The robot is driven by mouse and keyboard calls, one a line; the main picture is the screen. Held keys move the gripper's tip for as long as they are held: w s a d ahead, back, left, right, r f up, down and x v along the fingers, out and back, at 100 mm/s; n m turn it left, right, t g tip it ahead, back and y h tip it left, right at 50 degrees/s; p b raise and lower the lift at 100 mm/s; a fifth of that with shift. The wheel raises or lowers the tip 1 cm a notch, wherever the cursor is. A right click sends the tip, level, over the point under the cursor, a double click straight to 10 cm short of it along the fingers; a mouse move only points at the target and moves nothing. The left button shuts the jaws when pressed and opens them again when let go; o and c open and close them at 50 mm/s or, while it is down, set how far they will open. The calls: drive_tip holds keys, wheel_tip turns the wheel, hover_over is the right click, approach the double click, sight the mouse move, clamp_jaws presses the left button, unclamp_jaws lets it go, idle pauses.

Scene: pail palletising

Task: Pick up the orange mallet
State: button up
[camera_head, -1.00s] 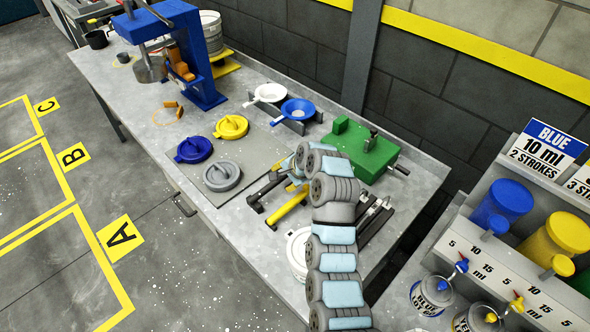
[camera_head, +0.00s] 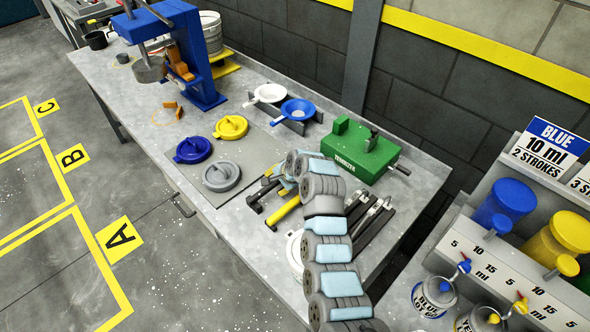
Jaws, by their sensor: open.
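My gripper (camera_head: 283,183) is at the end of the grey and light-blue arm, just above the tools. Its fingers are mostly hidden by my wrist. It is open, and I see nothing held. I cannot tell whether it touches the handle.
A green box with a crank (camera_head: 360,152) stands behind my wrist. Blue (camera_head: 193,150), yellow (camera_head: 230,127) and grey (camera_head: 221,175) lids lie to the left. Long dark tools (camera_head: 372,218) lie right of my arm. A blue press (camera_head: 193,60) stands at the far left.

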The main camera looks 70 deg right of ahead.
drive_tip(key=shift+w+f, duration=0.1)
drive_tip(key=shift+f, duration=0.1)
clamp_jaws()
drive_tip(key=shift+r, duration=0.1)
wheel_tip(320, 180, up, 4)
drive_tip(key=shift+f+p, duration=0.2)
drive_tip(key=shift+p, duration=0.2)
drive_tip(key=s+a+r+p, duration=0.6)
drive_tip(key=s+a+r, duration=0.2)
drive_tip(key=s, duration=0.3)
drive_tip(key=shift+s+r+p, duration=0.2)
drive_tip(key=shift+r+p, duration=0.1)
drive_tip(key=shift+r, duration=0.45)
